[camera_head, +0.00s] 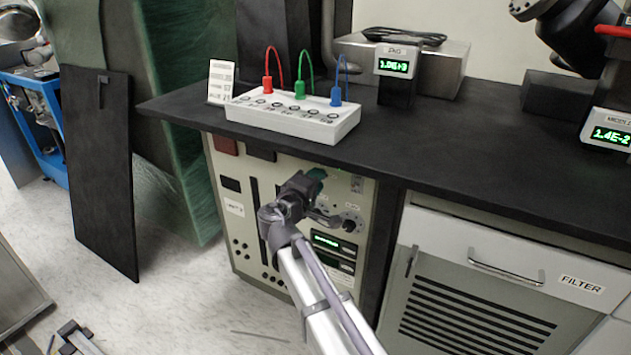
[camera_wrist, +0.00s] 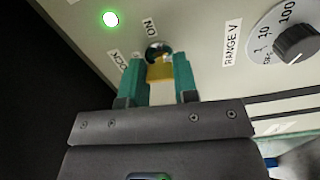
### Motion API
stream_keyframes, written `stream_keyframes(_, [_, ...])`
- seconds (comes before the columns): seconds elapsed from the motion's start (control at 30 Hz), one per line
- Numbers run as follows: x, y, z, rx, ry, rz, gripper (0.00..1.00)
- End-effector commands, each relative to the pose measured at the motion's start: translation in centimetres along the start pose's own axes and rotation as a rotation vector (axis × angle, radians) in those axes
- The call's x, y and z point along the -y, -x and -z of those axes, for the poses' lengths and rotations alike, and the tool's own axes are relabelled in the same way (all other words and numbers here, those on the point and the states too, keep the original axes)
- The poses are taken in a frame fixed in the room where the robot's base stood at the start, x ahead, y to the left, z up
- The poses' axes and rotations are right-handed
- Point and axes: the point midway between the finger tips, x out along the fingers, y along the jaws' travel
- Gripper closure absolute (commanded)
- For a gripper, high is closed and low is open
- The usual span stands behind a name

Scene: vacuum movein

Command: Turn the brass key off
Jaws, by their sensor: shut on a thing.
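The brass key (camera_wrist: 160,72) sits in a round dark lock on the beige front panel, with the labels "ON" and "LOCK" beside it. In the wrist view my gripper (camera_wrist: 160,80) has its two green fingers on either side of the key and is shut on it. In the head view my gripper (camera_head: 316,180) is at the upper part of the cabinet panel (camera_head: 235,207). The key is hidden there behind my gripper and arm. A green light (camera_wrist: 110,19) glows on the panel up and left of the lock.
A range knob (camera_wrist: 298,44) is right of the lock. The black worktop (camera_head: 450,125) overhangs the panel and carries a white box (camera_head: 300,118) with red, green and blue leads. A filter cabinet (camera_head: 490,270) stands to the right. A dark board (camera_head: 100,170) leans at left.

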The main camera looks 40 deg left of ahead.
Motion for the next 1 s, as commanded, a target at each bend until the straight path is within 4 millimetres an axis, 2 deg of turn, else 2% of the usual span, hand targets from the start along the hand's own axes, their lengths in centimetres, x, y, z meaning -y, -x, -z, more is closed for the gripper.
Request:
stream_keyframes(0.3, [0.02, 0.04, -0.02, 0.000, 0.115, 0.000, 0.96])
stream_keyframes(0.8, [0.02, 0.04, -0.02, 0.000, 0.135, 0.000, 0.96])
stream_keyframes(0.83, [0.02, 0.04, -0.02, 0.000, 0.134, 0.000, 0.70])
stream_keyframes(1.0, [0.01, 0.03, -0.02, 0.000, 0.134, 0.000, 0.54])
